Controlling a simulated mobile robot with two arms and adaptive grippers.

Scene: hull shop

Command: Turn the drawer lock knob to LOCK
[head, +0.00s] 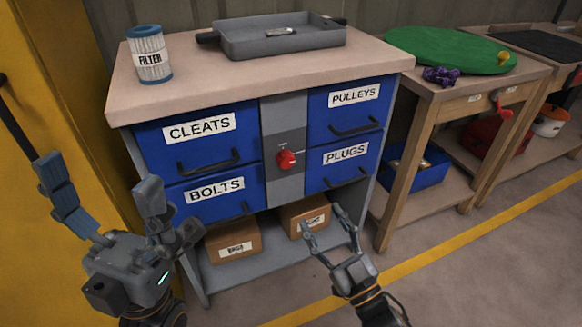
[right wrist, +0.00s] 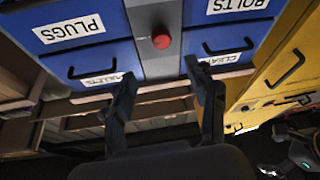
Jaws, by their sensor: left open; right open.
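The red lock knob (head: 287,159) sits on the grey centre panel (head: 284,120) of the cabinet, between the blue drawer columns. Small marks show around it, too small to read, and I cannot tell which way it points. In the right wrist view the knob (right wrist: 161,41) appears upside down, beyond the fingertips. My right gripper (head: 323,220) is open and empty, below and right of the knob in the head view, apart from it. It also shows open in the right wrist view (right wrist: 160,72). My left gripper (head: 172,214) is open and empty in front of the BOLTS drawer (head: 211,189).
CLEATS (head: 200,140), PULLEYS (head: 352,108) and PLUGS (head: 345,160) drawers are shut, with protruding handles. A filter (head: 149,54) and grey tray (head: 275,42) stand on top. Boxes (head: 233,241) sit on the lower shelf. A wooden bench (head: 440,92) stands right; floor in front is clear.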

